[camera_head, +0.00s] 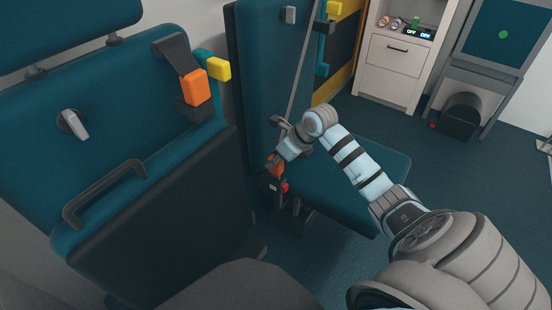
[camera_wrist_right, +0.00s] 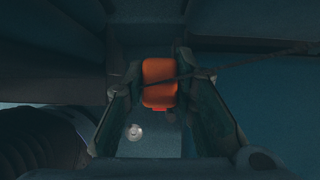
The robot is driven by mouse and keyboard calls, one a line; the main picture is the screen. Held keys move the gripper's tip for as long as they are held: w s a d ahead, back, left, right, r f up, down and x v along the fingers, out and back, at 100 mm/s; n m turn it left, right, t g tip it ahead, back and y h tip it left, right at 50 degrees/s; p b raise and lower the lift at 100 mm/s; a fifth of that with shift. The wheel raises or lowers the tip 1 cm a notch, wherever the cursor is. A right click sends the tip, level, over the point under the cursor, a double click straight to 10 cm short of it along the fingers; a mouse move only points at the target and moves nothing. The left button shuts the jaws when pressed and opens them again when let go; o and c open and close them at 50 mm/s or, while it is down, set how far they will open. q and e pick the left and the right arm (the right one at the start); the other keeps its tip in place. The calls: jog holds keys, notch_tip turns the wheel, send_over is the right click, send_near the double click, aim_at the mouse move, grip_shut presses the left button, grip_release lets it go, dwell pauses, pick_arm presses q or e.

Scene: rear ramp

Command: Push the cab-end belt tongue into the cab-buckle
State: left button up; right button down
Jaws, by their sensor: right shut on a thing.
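The orange belt tongue (camera_wrist_right: 160,83) is between the two fingers of my right gripper (camera_wrist_right: 158,95), which is shut on it. A thin dark strap runs across it to the right in the wrist view. In the head view my right gripper (camera_head: 280,158) is beside the seat's inner edge, with the orange tongue (camera_head: 274,164) showing at its fingertips. A dark buckle (camera_head: 270,184) with a red part (camera_head: 285,187) is just below the tongue. Whether the tongue touches or enters the buckle cannot be told. My left gripper is not in view.
A teal seat (camera_head: 350,185) lies under my right arm. A nearer seat (camera_head: 110,130) at left carries a grab handle (camera_head: 105,190) and an orange block (camera_head: 196,88) on a dark strap. A white cabinet (camera_head: 395,70) stands behind.

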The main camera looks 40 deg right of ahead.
jog(key=shift+f+b, duration=0.55)
jog(key=shift+f, duration=0.3)
jog(key=shift+r, duration=0.1)
jog(key=shift+w+d+r+p, duration=0.1)
jog(key=shift+w+r+p, duration=0.15)
jog(key=shift+r+p, duration=0.65)
jog(key=shift+w+r+p, duration=0.1)
jog(key=shift+r+p, duration=0.3)
jog(key=shift+r, duration=0.2)
jog(key=shift+s+r, duration=0.1)
jog(key=shift+s, duration=0.1)
jog(key=shift+s+a+p, duration=0.15)
jog(key=shift+a+p, duration=0.1)
jog(key=shift+p, duration=0.1)
jog(key=shift+f, duration=0.2)
